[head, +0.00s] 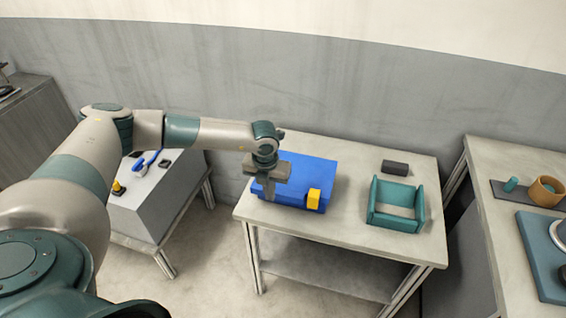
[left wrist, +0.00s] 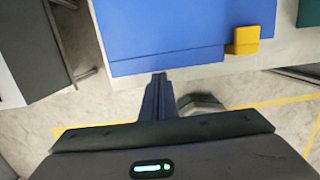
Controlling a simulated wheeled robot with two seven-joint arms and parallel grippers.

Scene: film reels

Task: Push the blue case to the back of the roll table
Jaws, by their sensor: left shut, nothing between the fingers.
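The blue case (head: 312,174) lies flat on the left part of the roll table (head: 350,154). A yellow block-like part (head: 313,198) is at its front right edge. In the left wrist view the case (left wrist: 180,30) fills the top middle, with the yellow part (left wrist: 243,41) at its lower right. My left gripper (head: 269,196) is shut and empty, pointing down at the case's front left side. In the left wrist view its fingers (left wrist: 158,80) end at the case's front edge; I cannot tell whether they touch it. My right gripper is not in view.
A teal open frame (head: 372,205) and a dark block (head: 395,168) stand on the right of the roll table. The wall (head: 345,110) is behind it.

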